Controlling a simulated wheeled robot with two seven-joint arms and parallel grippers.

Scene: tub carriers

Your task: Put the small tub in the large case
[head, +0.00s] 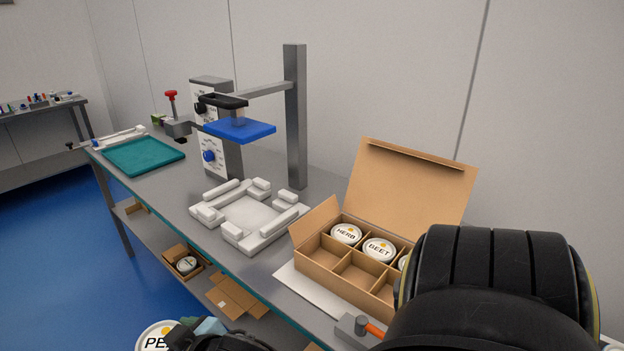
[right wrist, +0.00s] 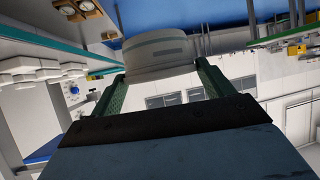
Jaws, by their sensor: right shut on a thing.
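A round white tub (head: 152,338) with a label starting "PE" shows at the bottom edge of the head view, partly cut off. My right gripper (head: 197,332) is shut on it; in the right wrist view the tub (right wrist: 157,50) sits between the green fingers, clear of the table. The large case (head: 325,271) is an open cardboard box with compartments on the table. Its back row holds tubs marked HERB (head: 346,233) and BEET (head: 378,249), and a third tub partly hidden by my arm. The visible front compartments are empty. My left gripper is out of view.
A white fixture (head: 245,214) stands left of the case, under a press with a blue plate (head: 239,131). A teal tray (head: 143,156) lies at the far left. A lower-shelf box (head: 171,257) holds another tub.

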